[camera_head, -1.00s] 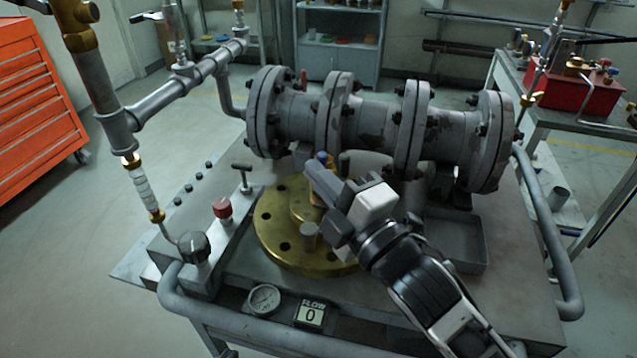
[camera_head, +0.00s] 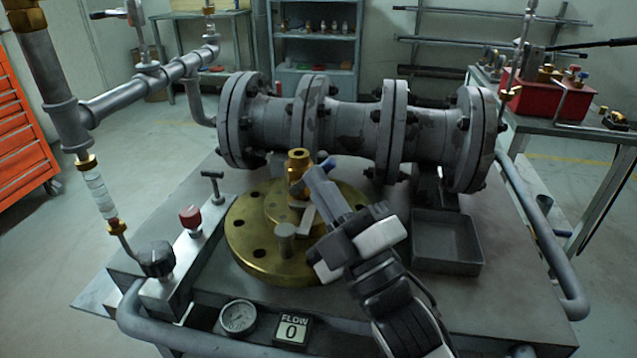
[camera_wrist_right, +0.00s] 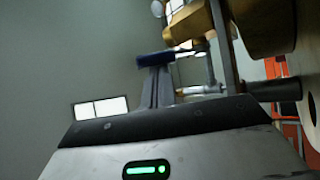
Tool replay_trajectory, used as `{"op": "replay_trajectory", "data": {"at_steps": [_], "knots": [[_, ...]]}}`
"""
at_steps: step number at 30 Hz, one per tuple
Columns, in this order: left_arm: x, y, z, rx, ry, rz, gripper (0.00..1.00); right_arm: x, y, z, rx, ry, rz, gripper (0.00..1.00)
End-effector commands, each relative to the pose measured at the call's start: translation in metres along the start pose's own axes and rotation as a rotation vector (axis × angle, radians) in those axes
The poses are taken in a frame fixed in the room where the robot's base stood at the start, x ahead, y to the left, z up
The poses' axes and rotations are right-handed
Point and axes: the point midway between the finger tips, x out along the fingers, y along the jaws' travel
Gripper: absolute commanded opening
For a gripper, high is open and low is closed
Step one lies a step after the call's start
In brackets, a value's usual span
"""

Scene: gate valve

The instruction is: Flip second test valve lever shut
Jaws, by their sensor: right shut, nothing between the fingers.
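A small brass valve (camera_head: 298,164) stands upright on the round brass flange (camera_head: 240,232) at the bench's middle. A blue-tipped lever (camera_head: 328,165) shows beside it, partly behind my right gripper. My right gripper (camera_head: 317,178) is shut and empty, its fingertips just right of the brass valve and close to the blue tip. In the right wrist view the blue piece (camera_wrist_right: 168,57) lies across the tips of the shut fingers, with brass parts (camera_wrist_right: 190,23) above. I cannot tell whether the fingers touch it. My left gripper is not in view.
A grey flanged pipe (camera_head: 345,125) runs across behind the flange. A red knob (camera_head: 191,216), a black knob (camera_head: 156,258) and a T-handle (camera_head: 212,186) stand at left. An empty grey tray (camera_head: 447,240) is at right. The display (camera_head: 293,330) reads FLOW 0.

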Motion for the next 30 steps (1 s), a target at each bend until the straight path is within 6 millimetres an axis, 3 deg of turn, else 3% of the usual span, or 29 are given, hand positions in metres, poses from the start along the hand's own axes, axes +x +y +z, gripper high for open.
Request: {"op": "replay_trajectory", "data": {"at_steps": [30], "knots": [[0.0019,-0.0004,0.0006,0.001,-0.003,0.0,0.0,-0.0045,-0.0031,0.0039,-0.001,-0.002,-0.003,0.0]]}}
